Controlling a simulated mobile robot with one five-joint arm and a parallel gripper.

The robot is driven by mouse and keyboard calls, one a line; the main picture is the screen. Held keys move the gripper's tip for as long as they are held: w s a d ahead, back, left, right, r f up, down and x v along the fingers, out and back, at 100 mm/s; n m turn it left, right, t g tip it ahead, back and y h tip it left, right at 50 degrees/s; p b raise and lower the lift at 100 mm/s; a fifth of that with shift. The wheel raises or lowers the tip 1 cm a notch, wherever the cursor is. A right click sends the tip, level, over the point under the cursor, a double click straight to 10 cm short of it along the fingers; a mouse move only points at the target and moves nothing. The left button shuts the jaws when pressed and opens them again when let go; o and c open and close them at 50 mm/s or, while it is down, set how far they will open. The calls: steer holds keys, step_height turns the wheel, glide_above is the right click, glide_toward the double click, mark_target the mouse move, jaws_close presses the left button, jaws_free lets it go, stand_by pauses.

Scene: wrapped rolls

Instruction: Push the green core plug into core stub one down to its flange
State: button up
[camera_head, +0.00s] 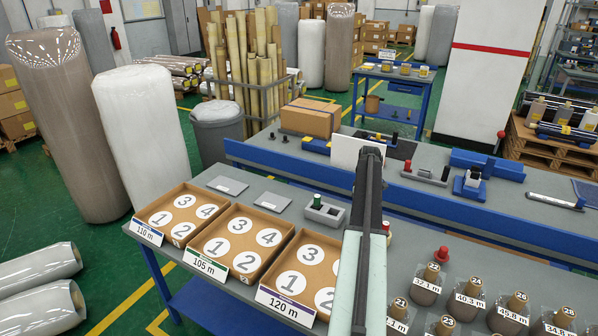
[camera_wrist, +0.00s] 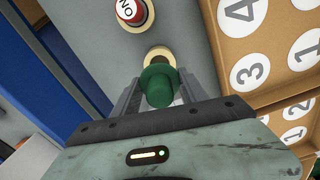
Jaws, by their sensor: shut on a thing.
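The green core plug (camera_wrist: 158,84) sits between the two fingers of my gripper (camera_wrist: 157,95) in the wrist view, and the gripper is shut on it. A pale tan core stub (camera_wrist: 160,56) shows just beyond the plug, partly hidden by it. I cannot tell whether the plug touches the stub or has entered it. A red-topped piece (camera_wrist: 132,10) with a white label and a cream rim stands beside that stub, toward the upper left. In the head view my arm hides the gripper's fingertips.
In the head view, trays with numbered circles (camera_head: 192,193) line the bench's front left. A grey holder with a green-topped piece (camera_head: 318,201) stands behind them. Several labelled bagged rolls with tan cores (camera_head: 426,286) crowd the right. A blue rail (camera_head: 290,163) runs behind.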

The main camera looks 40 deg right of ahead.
steer(key=shift+f+b, duration=1.1)
steer(key=shift+f, duration=0.3)
steer(key=shift+s+f+b, duration=0.1)
steer(key=shift+f+b, duration=1.4)
steer(key=o, duration=1.4)
steer(key=shift+r, duration=0.1)
step_height(320, 180, up, 8)
steer(key=p, duration=0.8)
